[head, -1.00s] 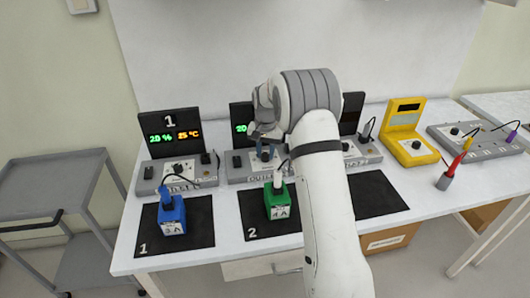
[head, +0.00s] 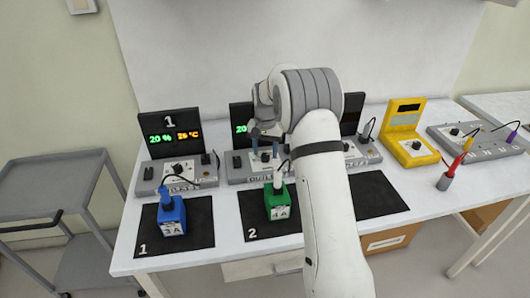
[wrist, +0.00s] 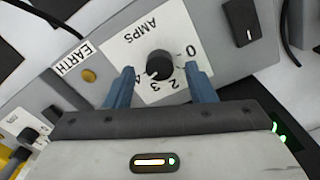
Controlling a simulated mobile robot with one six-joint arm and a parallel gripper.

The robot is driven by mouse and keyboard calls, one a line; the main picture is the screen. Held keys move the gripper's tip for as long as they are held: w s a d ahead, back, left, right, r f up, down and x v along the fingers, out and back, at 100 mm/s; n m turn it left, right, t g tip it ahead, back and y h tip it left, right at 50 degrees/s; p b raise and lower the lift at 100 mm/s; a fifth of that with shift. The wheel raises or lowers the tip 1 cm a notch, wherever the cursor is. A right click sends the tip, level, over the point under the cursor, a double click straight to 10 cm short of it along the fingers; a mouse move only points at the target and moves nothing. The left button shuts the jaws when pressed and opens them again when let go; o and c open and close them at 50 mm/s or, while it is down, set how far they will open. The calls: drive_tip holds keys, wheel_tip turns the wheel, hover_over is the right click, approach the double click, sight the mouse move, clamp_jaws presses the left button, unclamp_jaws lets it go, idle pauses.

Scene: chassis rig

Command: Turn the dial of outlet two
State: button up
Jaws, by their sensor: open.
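The dial of outlet two (wrist: 159,65) is a round black knob on a white plate marked AMPS, upside down in the wrist view, with figures from 0 to 4. A pale mark on the knob points to the lower left, near the 3 and 4. My gripper (wrist: 159,72) is open, one blue finger on either side of the dial, with visible gaps. In the head view my gripper (head: 265,137) is over the outlet two unit (head: 236,172), and my arm hides part of it. A green block marked 4 A (head: 279,205) stands on mat 2 (head: 257,226).
A black rocker switch (wrist: 241,22) and an EARTH label with a brass stud (wrist: 89,75) flank the dial plate. Outlet one (head: 152,175) with a blue block (head: 172,217) is to the left. A yellow meter (head: 411,150) stands to the right.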

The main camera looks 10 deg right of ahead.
sight(265, 155)
wheel_tip(265, 155, up, 7)
drive_tip(key=shift+f, duration=0.1)
idle(0.3)
drive_tip(key=shift+s, duration=0.1)
drive_tip(key=s+r+n+t, duration=0.1)
drive_tip(key=s+r, duration=0.4)
drive_tip(key=s, duration=0.4)
drive_tip(key=s+r+n, duration=0.1)
drive_tip(key=s+r, duration=0.4)
drive_tip(key=s, duration=0.4)
drive_tip(key=s+f+n+t, duration=0.1)
drive_tip(key=s+f+n, duration=0.2)
drive_tip(key=s, duration=1.7)
drive_tip(key=shift+s+f+t, duration=0.25)
drive_tip(key=shift+f+t, duration=0.05)
drive_tip(key=shift+t, duration=0.1)
